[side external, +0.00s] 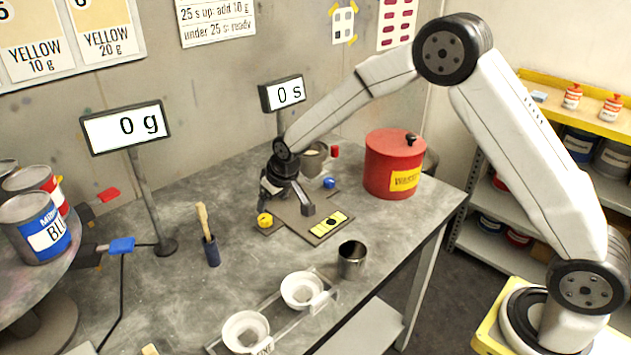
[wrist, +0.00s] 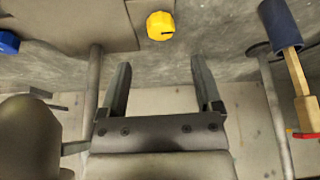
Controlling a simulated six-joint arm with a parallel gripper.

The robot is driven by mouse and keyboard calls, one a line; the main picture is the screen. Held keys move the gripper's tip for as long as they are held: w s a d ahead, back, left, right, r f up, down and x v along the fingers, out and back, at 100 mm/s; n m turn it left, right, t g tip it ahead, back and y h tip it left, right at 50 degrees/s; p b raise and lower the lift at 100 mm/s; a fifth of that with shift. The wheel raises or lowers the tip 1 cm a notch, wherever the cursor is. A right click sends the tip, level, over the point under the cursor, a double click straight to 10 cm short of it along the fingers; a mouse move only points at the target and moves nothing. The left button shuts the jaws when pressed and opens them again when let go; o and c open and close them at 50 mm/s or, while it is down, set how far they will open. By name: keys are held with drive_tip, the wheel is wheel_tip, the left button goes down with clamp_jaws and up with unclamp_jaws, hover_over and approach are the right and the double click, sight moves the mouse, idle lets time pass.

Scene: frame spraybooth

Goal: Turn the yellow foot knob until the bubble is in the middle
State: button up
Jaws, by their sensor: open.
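The yellow foot knob (side external: 265,220) sits at the near left corner of a grey base plate. In the wrist view the yellow knob (wrist: 160,25) lies beyond my fingertips, roughly in line with the gap, with a dark mark on it. My gripper (side external: 287,203) is open and empty, above the plate beside the knob. Its two fingers (wrist: 160,65) are spread apart in the wrist view and do not touch the knob. The bubble is too small to make out.
A blue knob (side external: 329,183) and a red knob (side external: 335,151) stand farther back. A red can (side external: 393,165) is to the right. A steel cup (side external: 352,260), white cups (side external: 302,288) and a blue brush holder (side external: 211,251) stand nearer. The bench left of the plate is fairly clear.

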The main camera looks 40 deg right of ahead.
sight(265, 218)
drive_tip(key=shift+w+f, duration=0.15)
drive_tip(key=shift+x, duration=3.75)
clamp_jaws()
drive_tip(key=shift+a+m+h, duration=0.1)
drive_tip(key=shift+m+h, duration=0.5)
drive_tip(key=shift+m, duration=0.9)
unclamp_jaws()
